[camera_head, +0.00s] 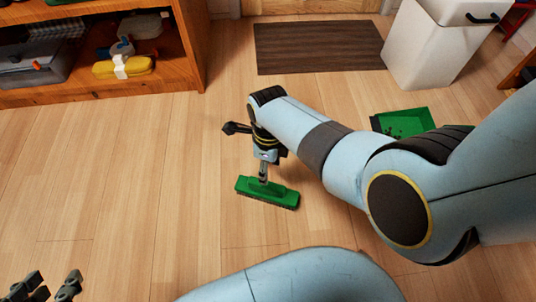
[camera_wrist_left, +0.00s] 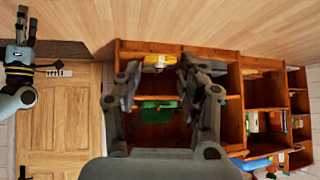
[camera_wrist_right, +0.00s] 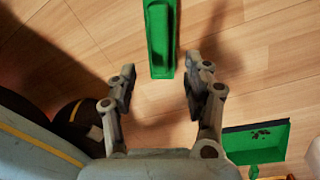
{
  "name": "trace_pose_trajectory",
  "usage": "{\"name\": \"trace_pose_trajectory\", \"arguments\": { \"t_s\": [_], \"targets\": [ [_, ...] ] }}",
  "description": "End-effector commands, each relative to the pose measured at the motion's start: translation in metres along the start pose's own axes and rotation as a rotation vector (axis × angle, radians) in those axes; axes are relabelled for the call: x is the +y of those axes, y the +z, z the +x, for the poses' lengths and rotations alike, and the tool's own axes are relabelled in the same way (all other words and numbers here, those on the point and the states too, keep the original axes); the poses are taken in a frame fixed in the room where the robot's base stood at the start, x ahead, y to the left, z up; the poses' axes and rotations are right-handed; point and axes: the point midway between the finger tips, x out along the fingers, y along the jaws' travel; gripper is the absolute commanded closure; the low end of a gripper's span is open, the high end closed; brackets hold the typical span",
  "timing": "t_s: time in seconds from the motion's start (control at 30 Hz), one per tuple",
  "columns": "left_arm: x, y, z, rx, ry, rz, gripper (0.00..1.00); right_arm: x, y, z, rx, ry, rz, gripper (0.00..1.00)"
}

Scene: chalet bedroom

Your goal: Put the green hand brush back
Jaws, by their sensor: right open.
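The green hand brush (camera_head: 268,192) lies on the wooden floor, bristles down, below my right gripper (camera_head: 263,172). In the right wrist view the brush (camera_wrist_right: 160,38) lies lengthwise ahead of the gap between the open fingers (camera_wrist_right: 160,80), with its near end close to the fingertips. The fingers are apart and not closed on it; the exact height gap cannot be told. My left gripper (camera_head: 48,286) is at the bottom left corner of the head view, far from the brush. Its fingers (camera_wrist_left: 163,80) are spread and empty, facing the shelf unit.
A green dustpan (camera_head: 405,122) with dark debris lies behind my right arm. A wooden shelf unit (camera_head: 190,45) stands at upper left, holding a yellow case (camera_head: 124,68) and a grey toolbox (camera_head: 35,62). A dark mat (camera_head: 318,46) and white bin (camera_head: 430,45) are at the back. The left floor is clear.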

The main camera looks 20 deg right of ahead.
Motion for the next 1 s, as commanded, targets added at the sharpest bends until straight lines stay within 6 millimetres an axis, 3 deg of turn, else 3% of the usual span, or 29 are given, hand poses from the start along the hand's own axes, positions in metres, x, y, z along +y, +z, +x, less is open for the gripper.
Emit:
{"name": "trace_pose_trajectory", "arguments": {
  "t_s": [0.03,0.3,1.0],
  "targets": [
    [-0.001,-0.009,-0.004,-0.024,0.0,-0.001,0.6,-0.001,0.001,-0.01,-0.003,-0.004,0.0,0.5],
    [-0.002,-0.017,-0.018,-0.176,0.007,-0.005,0.6,-0.001,0.001,-0.028,-0.001,-0.002,0.0,0.5],
    [-0.002,-0.016,-0.022,-0.22,0.01,-0.006,0.6,0.0,0.0,-0.03,0.0,0.0,0.0,0.5]
  ]
}}
